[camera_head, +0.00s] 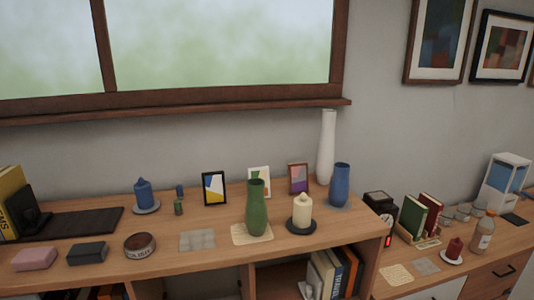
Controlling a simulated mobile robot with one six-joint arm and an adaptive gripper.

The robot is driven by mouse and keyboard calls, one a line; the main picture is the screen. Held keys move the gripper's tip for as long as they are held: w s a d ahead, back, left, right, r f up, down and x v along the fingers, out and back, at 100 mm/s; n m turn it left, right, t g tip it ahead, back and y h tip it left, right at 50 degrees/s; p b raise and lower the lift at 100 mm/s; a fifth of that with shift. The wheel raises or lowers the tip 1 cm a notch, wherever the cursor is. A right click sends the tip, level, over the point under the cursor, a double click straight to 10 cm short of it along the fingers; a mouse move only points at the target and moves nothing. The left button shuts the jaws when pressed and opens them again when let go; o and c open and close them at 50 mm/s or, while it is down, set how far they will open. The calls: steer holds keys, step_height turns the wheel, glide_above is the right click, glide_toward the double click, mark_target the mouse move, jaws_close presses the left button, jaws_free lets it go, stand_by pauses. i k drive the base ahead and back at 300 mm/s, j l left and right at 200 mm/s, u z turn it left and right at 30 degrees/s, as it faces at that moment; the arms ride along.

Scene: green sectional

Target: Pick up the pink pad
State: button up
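The pink pad (35,258) is a small rounded block near the front left of the wooden shelf top. It lies flat, just left of a similar dark block (87,253), with a small gap between them. My gripper does not show in this view.
A round polish tin (140,245) sits right of the dark block. Behind are a dark mat (75,223), yellow books (12,200) and a blue candle (143,194). A green vase (257,208), a cream candle (302,212) and a blue vase (340,184) stand further right.

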mark_target(40, 258)
steer(key=u, duration=1.9)
steer(key=i+j+z, duration=0.15)
steer(key=z, duration=0.25)
steer(key=i+j+z, duration=0.1)
steer(key=j+z, duration=0.2)
steer(key=z, duration=0.15)
steer(key=j+z, duration=0.4)
steer(key=i+j+z, duration=0.1)
steer(key=j+z, duration=0.15)
steer(key=z, duration=0.2)
steer(key=j+z, duration=0.1)
steer(key=j, duration=0.8)
steer(key=k+j+z, duration=0.1)
steer(key=j, duration=0.8)
